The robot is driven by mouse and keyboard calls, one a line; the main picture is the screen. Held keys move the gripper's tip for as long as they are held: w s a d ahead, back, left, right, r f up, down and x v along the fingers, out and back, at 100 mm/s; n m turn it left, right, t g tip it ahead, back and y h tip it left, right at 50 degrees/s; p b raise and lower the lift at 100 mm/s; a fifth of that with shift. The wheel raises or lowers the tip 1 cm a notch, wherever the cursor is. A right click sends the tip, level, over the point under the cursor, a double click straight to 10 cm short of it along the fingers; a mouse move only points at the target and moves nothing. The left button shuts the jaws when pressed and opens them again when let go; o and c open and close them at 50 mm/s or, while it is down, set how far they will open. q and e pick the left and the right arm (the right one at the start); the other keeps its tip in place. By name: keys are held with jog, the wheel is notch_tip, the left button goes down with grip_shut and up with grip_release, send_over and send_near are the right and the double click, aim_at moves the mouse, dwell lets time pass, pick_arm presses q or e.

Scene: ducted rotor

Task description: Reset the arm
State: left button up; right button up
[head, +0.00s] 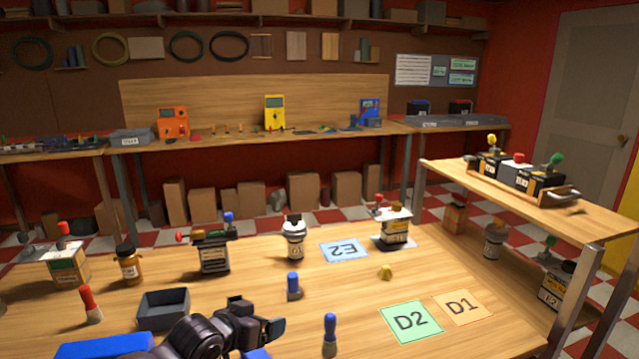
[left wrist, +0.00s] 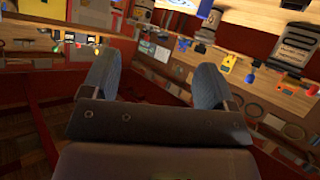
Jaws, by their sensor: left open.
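My left gripper (head: 258,320) comes in low at the front of the wooden table (head: 370,325) in the head view. Its dark fingers point to the right. In the left wrist view the gripper (left wrist: 155,75) shows two fingers spread wide with nothing between them. That view is tilted, with the table and its bottles along the top. My left gripper is above the table, between a grey tray and a blue-handled tool. My right gripper is not in view.
The grey tray (head: 163,309), blue-topped pieces (head: 293,287) and (head: 330,335), and a red-topped piece (head: 90,305) stand near the arm. Bottles (head: 294,240) line the back. Cards D2 (head: 411,321) and D1 (head: 462,307) lie at right. A raised shelf (head: 590,222) borders the right.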

pick_arm(q)
jog(key=s+a+f+n+y, duration=0.1)
jog(key=s+a+f, duration=0.4)
jog(key=s, duration=0.5)
jog(key=s+a+f+n+y, duration=0.1)
jog(key=s+a+f+y, duration=0.2)
jog(key=s+a+f, duration=0.2)
jog(key=s+a+f+n+t+y, duration=0.1)
jog(key=s+a+f+n+y, duration=0.1)
jog(key=s+a+f, duration=0.3)
jog(key=s+f+y, duration=0.1)
jog(key=s+f, duration=0.3)
jog(key=s, duration=0.6)
jog(key=shift+s+a+f, duration=0.15)
jog(key=shift+s+a, duration=0.1)
jog(key=shift+s, duration=0.15)
